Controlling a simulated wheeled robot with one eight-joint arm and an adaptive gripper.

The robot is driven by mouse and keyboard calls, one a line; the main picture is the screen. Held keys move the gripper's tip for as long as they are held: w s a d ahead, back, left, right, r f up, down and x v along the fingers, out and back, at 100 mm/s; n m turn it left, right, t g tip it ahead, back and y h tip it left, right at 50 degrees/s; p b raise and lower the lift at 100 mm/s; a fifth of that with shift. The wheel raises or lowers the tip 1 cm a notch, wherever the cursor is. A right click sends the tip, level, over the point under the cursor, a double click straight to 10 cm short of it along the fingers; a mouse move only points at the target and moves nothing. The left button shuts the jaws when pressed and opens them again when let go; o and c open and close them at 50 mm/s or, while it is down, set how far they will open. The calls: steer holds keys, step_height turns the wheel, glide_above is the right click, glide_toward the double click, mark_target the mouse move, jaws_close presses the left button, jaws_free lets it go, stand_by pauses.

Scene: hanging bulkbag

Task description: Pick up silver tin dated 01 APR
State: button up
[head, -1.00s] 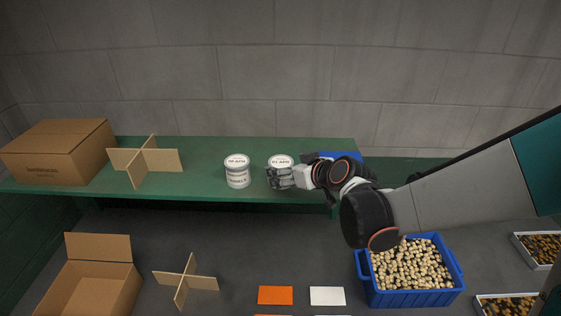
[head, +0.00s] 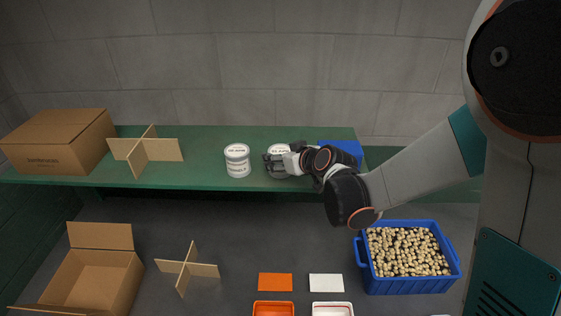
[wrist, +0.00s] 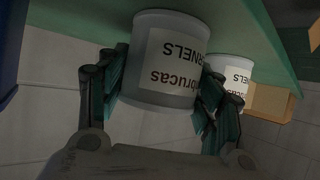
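The silver tin dated 01 APR (head: 279,148) stands on the green bench (head: 208,170), its lower front mostly hidden by my gripper (head: 270,163). In the wrist view this tin (wrist: 160,75) appears upside down, with a white label. My gripper (wrist: 165,85) has one finger on either side of it, very close to its walls. I cannot tell whether the fingers press on it. A second silver tin (head: 237,162) stands just left on the bench, its date too small to read surely. It also shows in the wrist view (wrist: 232,70), behind the right finger.
A cardboard divider (head: 146,152) and closed carton (head: 55,142) stand left on the bench. A blue bin (head: 340,150) is just right of my gripper. Below are an open carton (head: 100,275), another divider (head: 187,270) and a blue crate of kernels (head: 410,284).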

steer(key=c, duration=0.4)
steer(key=shift+o, duration=0.2)
